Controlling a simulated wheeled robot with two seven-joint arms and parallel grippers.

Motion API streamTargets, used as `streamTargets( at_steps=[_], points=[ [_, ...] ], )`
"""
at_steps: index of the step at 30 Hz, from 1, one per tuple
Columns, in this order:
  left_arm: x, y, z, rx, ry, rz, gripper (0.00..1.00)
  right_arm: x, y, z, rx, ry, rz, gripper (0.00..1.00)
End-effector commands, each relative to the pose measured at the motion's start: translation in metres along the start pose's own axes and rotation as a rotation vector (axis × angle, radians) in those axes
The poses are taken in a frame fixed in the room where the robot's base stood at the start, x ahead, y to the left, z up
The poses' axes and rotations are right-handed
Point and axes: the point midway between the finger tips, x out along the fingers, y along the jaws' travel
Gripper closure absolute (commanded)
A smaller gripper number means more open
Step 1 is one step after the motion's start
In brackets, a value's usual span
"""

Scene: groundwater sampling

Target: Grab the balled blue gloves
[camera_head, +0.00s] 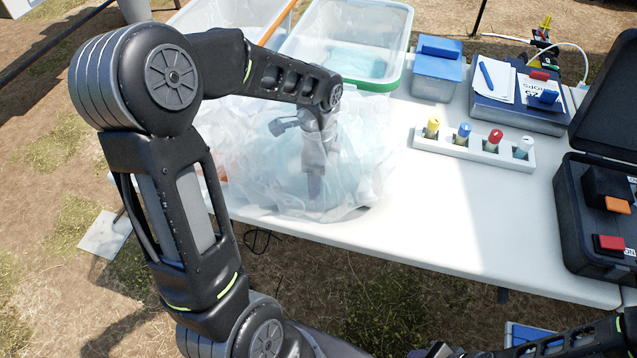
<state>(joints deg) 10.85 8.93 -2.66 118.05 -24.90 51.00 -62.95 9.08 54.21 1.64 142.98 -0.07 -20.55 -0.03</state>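My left arm reaches over the table, and its gripper (315,185) points down into a clear plastic bag (355,195) at the table's front left. The film blurs the fingertips, so I cannot tell whether they are open or shut on something. Pale bluish shapes show through the bag, but I cannot make out a distinct ball of blue gloves. A pale blue item (357,62) lies in the green-rimmed clear bin behind the bag. Part of my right arm shows at the lower right; its gripper is not clearly visible.
The white table (440,215) is clear right of the bag. A white rack (475,150) holds several colour-capped vials. A blue-lidded box (437,72), a device with notepad and pen (515,95), and an open black case (600,215) stand farther right. Another clear bin (215,20) is behind my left arm.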

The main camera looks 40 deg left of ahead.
Motion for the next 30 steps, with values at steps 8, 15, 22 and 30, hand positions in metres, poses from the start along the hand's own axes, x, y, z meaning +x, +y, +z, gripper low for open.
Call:
streamTargets(
  at_steps=[8, 15, 22, 30],
  points=[
    [0.0082, 0.0001, 0.0000, -0.001, 0.001, -0.001, 0.35, 0.0004, 0.0002, 0.0000, 0.000, 0.000, 0.000, 0.64],
    [0.0080, 0.0000, -0.0002, 0.000, 0.001, -0.001, 0.35, 0.0004, 0.0002, 0.0000, 0.000, 0.000, 0.000, 0.64],
    [0.0079, -0.0001, -0.0002, 0.000, 0.001, -0.001, 0.39, 0.0004, 0.0002, 0.0000, 0.000, 0.000, 0.000, 0.64],
    [0.0078, -0.0001, -0.0003, 0.000, 0.001, -0.001, 0.61, 0.0004, 0.0002, 0.0000, 0.000, 0.000, 0.000, 0.64]
  ],
)
